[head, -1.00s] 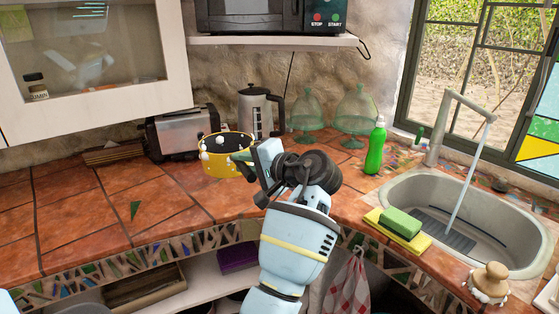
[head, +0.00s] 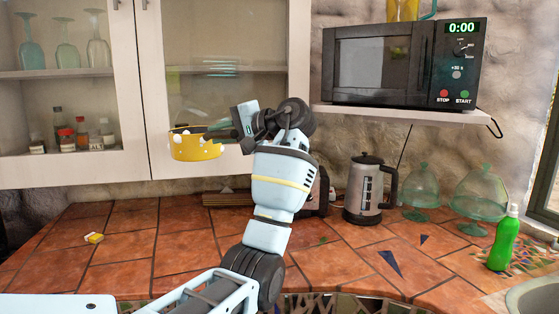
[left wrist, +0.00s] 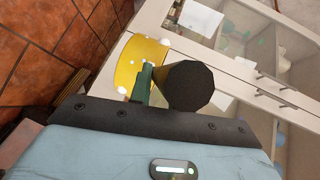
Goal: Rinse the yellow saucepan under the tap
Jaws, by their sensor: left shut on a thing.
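The yellow saucepan (head: 195,147) has white blobs around its side and rim and a green handle. It is held up in the air, in front of the white wall cabinet and above the counter. My left gripper (head: 236,125) is shut on its handle. In the left wrist view, the saucepan (left wrist: 128,62) shows beyond the gripper, with its green handle (left wrist: 146,78) between the fingers. Only the rim of the sink (head: 535,295) shows, at the lower right. The tap is out of view, and so is my right gripper.
A microwave (head: 400,62) sits on a shelf. A kettle (head: 368,188), glass domes (head: 420,188) and a green bottle (head: 503,240) stand on the tiled counter (head: 190,250). A toaster is partly hidden behind my arm.

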